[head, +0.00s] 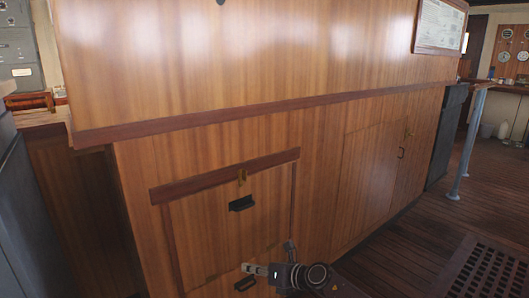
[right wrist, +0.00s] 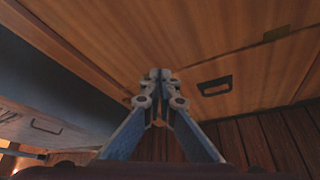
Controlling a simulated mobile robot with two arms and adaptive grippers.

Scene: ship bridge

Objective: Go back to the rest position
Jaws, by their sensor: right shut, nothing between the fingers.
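My right gripper (head: 268,264) is low in the head view, in front of the wooden cabinet's lower front. In the right wrist view its two fingers (right wrist: 160,76) are together at the tips, with nothing held between them. The wood panel lies beyond the fingertips, and a dark handle (right wrist: 214,86) shows to their right, apart from them. My left gripper is not in view.
The wooden cabinet (head: 220,130) fills most of the head view. Its front has a dark upper handle (head: 241,203) and a lower handle (head: 245,283) close to my right gripper. A blue-grey post (head: 469,145) stands at the right. Plank floor (head: 400,255) is open at lower right, beside a dark grating (head: 490,270).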

